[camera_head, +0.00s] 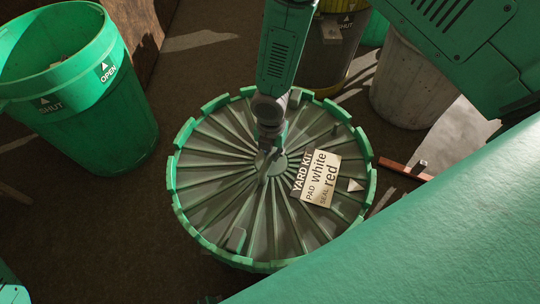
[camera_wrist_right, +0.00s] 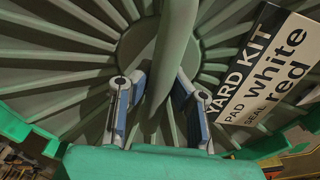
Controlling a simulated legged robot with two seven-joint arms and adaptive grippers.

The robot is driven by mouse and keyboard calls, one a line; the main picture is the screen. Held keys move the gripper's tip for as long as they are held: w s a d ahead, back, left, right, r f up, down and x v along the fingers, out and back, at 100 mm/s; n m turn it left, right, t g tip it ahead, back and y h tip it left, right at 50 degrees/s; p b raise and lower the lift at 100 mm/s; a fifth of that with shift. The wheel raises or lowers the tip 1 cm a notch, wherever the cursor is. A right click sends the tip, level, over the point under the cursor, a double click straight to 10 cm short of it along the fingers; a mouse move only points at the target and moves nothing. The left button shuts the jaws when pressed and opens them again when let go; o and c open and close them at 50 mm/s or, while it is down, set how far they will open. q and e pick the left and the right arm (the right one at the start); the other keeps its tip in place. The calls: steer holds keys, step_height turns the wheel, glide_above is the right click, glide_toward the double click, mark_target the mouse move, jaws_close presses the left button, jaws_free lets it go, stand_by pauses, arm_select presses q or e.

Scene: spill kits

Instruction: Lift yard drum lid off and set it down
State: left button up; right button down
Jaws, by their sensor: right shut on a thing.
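The yard drum lid (camera_head: 215,205) is a wide round disc with grey radial ribs and a notched green rim, in the middle of the head view. It carries a label (camera_head: 317,178) reading "YARD KIT, PAD white, SEAL red". My right gripper (camera_head: 268,152) reaches down from above to the lid's centre. In the right wrist view, its two blue-padded fingers (camera_wrist_right: 158,100) are shut on the raised green bar handle (camera_wrist_right: 172,60) across the lid's hub. The drum under the lid is mostly hidden, and I cannot tell whether the lid is clear of it. My left gripper is not identifiable.
An open green drum (camera_head: 95,125) with "SHUT" and "OPEN" marks stands at the left. A grey drum (camera_head: 402,85) and a yellow-rimmed dark drum (camera_head: 328,50) stand behind. A reddish bar (camera_head: 403,170) lies at the right. Brown floor (camera_head: 110,225) is clear at lower left.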

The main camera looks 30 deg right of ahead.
steer(key=shift+w+a+f+b, duration=0.1)
steer(key=shift+a+f+b, duration=0.05)
steer(key=shift+f+b, duration=0.35)
steer(key=shift+w+a+f+b, duration=0.1)
steer(key=shift+a+f+b, duration=0.05)
steer(key=shift+f+b, duration=0.35)
steer(key=f+b, duration=0.4)
steer(key=shift+d+f, duration=0.2)
steer(key=shift+f, duration=0.1)
steer(key=shift+a+f+b, duration=0.1)
steer(key=shift+f+b, duration=0.8)
steer(key=shift+f+b, duration=0.3)
steer(key=shift+f, duration=0.4)
steer(key=c, duration=1.5)
jaws_free()
steer(key=shift+s+f, duration=0.1)
steer(key=shift+s, duration=0.15)
step_height(320, 180, up, 8)
steer(key=p, duration=0.7)
